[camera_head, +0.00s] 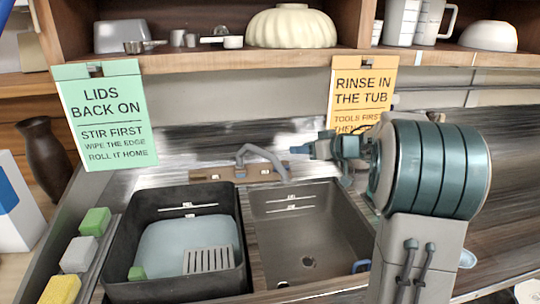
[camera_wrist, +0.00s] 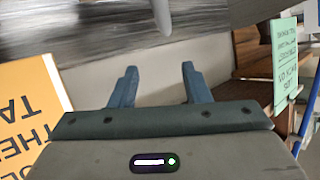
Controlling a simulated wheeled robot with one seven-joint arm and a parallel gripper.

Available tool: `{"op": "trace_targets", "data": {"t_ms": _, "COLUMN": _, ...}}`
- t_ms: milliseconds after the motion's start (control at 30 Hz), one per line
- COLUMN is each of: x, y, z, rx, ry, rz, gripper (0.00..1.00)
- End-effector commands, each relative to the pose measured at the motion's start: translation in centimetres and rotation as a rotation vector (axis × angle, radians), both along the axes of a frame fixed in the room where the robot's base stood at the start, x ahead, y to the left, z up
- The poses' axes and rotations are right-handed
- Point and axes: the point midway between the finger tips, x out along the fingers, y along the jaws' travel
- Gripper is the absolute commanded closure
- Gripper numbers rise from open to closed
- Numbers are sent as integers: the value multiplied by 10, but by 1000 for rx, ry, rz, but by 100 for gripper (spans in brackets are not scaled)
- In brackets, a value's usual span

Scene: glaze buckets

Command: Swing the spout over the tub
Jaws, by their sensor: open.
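The grey curved spout (camera_head: 262,154) rises from a brown block behind the basins. Its outlet end points down over the back of the right-hand sink basin (camera_head: 325,235), to the right of the dark tub (camera_head: 243,250). My gripper (camera_head: 297,150) is just right of the spout at about its height. In the wrist view my gripper (camera_wrist: 159,82) is open with nothing between its two fingers. The spout's grey end (camera_wrist: 162,14) shows beyond the fingertips, roughly in line with the gap and apart from them.
The tub holds a pale blue item (camera_head: 165,245), a grey slotted piece (camera_head: 209,260) and a green block. Sponges (camera_head: 80,255) line the left edge. An orange sign (camera_head: 362,90) hangs close behind my arm, a green sign (camera_head: 105,115) at left. A shelf with dishes runs above.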

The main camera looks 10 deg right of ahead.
Motion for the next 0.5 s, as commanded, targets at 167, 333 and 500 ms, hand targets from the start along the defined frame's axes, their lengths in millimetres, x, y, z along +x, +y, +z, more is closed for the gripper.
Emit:
{"op": "trace_targets", "data": {"t_ms": 167, "x": -1, "y": 2, "z": -11, "rx": 18, "ry": 45, "rz": 51, "gripper": 57}}
{"op": "trace_targets", "data": {"t_ms": 333, "x": 14, "y": 16, "z": -20, "rx": 21, "ry": 48, "rz": 55, "gripper": 57}}
{"op": "trace_targets", "data": {"t_ms": 500, "x": 40, "y": 38, "z": -34, "rx": 21, "ry": 47, "rz": 55, "gripper": 57}}
